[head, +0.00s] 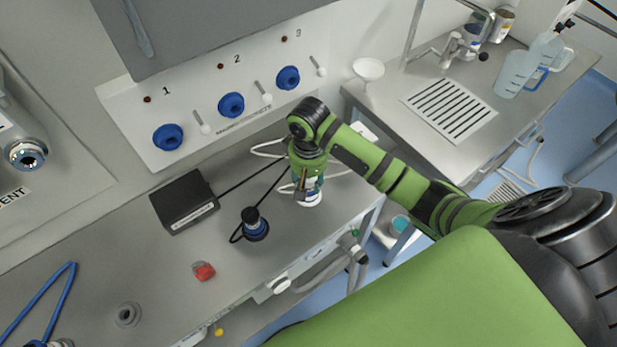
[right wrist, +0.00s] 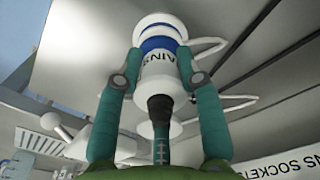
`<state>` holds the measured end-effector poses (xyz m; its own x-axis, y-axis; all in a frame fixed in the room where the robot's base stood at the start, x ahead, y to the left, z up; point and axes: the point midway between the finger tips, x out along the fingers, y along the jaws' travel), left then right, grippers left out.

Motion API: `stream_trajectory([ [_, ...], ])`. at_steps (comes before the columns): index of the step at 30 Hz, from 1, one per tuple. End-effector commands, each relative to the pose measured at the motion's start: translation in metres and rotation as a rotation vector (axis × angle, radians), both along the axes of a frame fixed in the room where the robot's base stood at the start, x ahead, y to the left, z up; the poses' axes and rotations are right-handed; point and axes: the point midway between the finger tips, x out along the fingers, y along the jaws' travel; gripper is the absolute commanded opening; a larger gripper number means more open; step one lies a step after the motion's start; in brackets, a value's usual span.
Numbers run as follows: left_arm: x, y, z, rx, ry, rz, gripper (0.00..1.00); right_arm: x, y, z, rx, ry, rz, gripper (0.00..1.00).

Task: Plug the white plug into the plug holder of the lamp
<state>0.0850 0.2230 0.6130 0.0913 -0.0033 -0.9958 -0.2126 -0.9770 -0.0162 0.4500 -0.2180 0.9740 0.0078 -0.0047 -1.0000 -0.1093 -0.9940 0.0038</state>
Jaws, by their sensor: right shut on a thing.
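My right gripper (head: 309,190) is over the middle of the bench and points down. It is shut on a white plug (head: 313,200). In the right wrist view, the white plug (right wrist: 160,60) sits between two teal fingers and carries a blue band and dark lettering. A white cable shows beside it. A black and blue connector (head: 255,224) stands on the bench left of the gripper, apart from it, with a black cable. I cannot tell which thing is the lamp's plug holder. My left gripper is not in view.
A black box (head: 184,202) with a cable lies left of the gripper. A red piece (head: 203,271) and a grey ring (head: 127,314) are on the front left of the bench (head: 165,270). A sink drain grid (head: 449,110) is at right.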

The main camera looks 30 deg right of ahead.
Motion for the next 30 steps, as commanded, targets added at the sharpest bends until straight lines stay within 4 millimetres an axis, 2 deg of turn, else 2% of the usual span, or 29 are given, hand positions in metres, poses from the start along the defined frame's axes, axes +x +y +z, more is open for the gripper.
stream_trajectory([
  [26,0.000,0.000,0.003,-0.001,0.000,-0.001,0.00,0.000,0.000,-0.010,0.000,0.000,0.000,0.00],
  [27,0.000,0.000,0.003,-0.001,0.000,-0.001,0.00,0.000,0.000,-0.010,0.000,0.000,0.000,0.45],
  [28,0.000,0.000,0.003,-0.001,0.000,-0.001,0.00,0.000,0.000,-0.010,0.000,0.000,0.000,0.57],
  [29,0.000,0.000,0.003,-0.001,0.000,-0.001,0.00,0.000,0.000,-0.010,0.000,0.000,0.000,0.65],
  [30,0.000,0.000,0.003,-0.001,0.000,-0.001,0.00,0.000,0.000,-0.010,0.000,0.000,0.000,0.65],
])
